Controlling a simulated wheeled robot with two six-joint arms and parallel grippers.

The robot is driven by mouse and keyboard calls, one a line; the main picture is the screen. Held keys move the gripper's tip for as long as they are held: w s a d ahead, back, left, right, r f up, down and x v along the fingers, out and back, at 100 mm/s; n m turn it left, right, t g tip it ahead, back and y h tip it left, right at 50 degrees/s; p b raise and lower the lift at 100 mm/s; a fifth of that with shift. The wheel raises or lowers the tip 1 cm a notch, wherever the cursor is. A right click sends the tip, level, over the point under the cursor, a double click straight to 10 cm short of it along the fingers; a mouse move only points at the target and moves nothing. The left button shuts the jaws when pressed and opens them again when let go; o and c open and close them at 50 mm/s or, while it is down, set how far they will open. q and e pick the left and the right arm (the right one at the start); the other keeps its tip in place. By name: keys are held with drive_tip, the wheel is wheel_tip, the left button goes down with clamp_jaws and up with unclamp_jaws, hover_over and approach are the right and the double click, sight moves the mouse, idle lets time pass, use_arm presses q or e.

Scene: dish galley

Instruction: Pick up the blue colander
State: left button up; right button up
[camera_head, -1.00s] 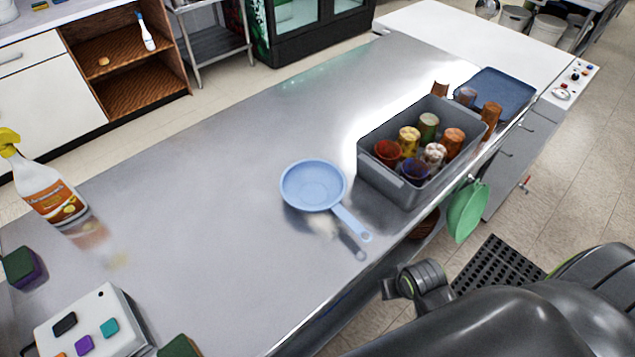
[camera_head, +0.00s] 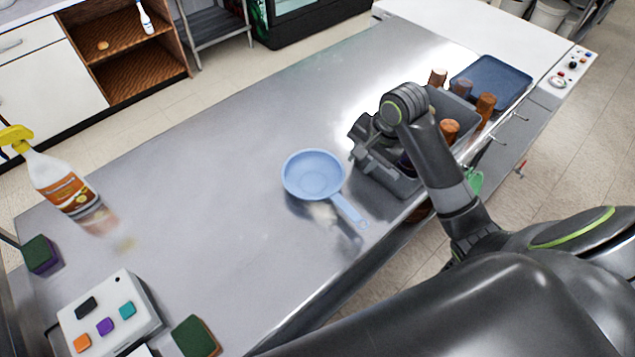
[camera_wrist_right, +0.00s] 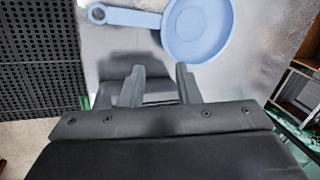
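The blue colander (camera_head: 312,174) looks like a shallow round pan with a long handle and lies on the steel counter (camera_head: 230,140). Its handle points to the lower right in the head view. In the right wrist view the colander (camera_wrist_right: 197,30) is at the top, its handle reaching left, beyond the fingertips. My right gripper (camera_head: 358,146) is above the counter, right of the colander's bowl and apart from it. In the right wrist view its two fingers (camera_wrist_right: 160,72) are spread with nothing between them. My left gripper is not in view.
A grey bin (camera_head: 385,183) with cups stands right of the colander, partly hidden by my right arm. A blue tray (camera_head: 492,80) lies behind it. A spray bottle (camera_head: 60,185), sponges (camera_head: 195,337) and a button box (camera_head: 108,312) are at the left. The counter's middle is clear.

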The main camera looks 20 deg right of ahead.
drive_tip(key=p, duration=0.2)
approach(340, 184)
wheel_tip(340, 184, down, 3)
drive_tip(key=a, duration=0.2)
drive_tip(key=shift+s+a+f+p, duration=0.1)
drive_tip(key=shift+s+f+p, duration=0.15)
drive_tip(key=shift+f, duration=0.3)
drive_tip(key=x, duration=0.1)
drive_tip(key=p+x, duration=0.1)
drive_tip(key=shift+w+f, duration=0.3)
drive_tip(key=shift+w, duration=0.05)
drive_tip(key=shift+w+f, duration=0.2)
drive_tip(key=shift+f, duration=0.45)
drive_tip(key=shift+c, duration=0.4)
clamp_jaws()
